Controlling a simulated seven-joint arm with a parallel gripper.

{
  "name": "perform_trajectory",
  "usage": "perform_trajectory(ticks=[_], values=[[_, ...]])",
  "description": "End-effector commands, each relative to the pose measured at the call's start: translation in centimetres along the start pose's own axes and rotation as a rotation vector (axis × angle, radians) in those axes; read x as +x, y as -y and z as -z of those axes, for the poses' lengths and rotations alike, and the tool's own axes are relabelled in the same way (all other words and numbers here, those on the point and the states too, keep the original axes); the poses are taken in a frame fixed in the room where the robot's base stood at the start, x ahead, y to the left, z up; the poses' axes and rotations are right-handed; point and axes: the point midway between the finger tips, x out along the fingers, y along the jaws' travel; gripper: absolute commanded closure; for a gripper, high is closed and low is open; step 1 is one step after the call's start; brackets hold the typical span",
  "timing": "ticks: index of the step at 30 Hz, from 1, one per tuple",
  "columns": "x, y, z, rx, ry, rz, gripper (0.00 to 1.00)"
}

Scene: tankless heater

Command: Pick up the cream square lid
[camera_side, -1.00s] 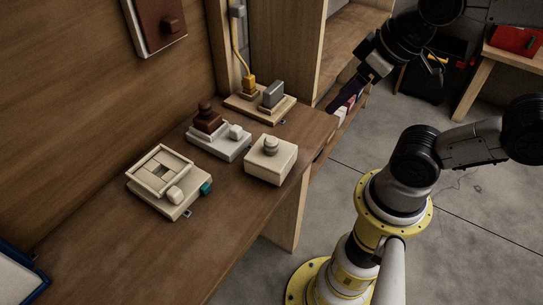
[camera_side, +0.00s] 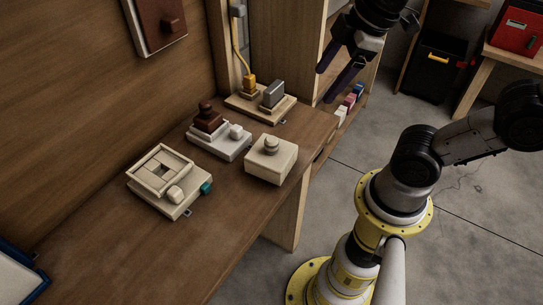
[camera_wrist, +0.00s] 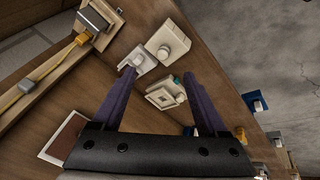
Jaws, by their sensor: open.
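The cream square lid (camera_side: 283,160) with a round greyish knob on top appears as the top of a pale block on the wooden bench, near its right edge. I cannot tell where lid and any base part. In the wrist view the same pale square piece (camera_wrist: 175,32) shows at the upper middle, beyond the fingertips. My gripper (camera_side: 322,86) is open and empty, with two dark purple fingers spread. It is up and to the right of the lid in the side view, clear of it. The wrist view also shows its fingertips (camera_wrist: 158,73) apart.
A white base (camera_side: 232,153) with a dark brown knobbed piece stands just left of the lid. A cream frame (camera_side: 136,184) with small blocks is further left. A board (camera_side: 240,103) with a yellow plug and grey block is behind. The front bench is bare.

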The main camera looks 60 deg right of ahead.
Motion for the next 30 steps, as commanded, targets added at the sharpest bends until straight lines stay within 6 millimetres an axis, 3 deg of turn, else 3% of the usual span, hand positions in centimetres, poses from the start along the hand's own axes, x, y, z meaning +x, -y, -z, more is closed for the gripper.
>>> perform_trajectory(ticks=[6,12,20,30], values=[[3.6,-2.7,5.4,-0.509,0.112,0.182,0.24],[7.8,-3.0,8.0,-0.645,0.173,0.304,0.24],[10.6,-2.1,7.8,-0.659,0.204,0.352,0.24],[16.1,-0.6,6.0,-0.656,0.205,0.352,0.24]])
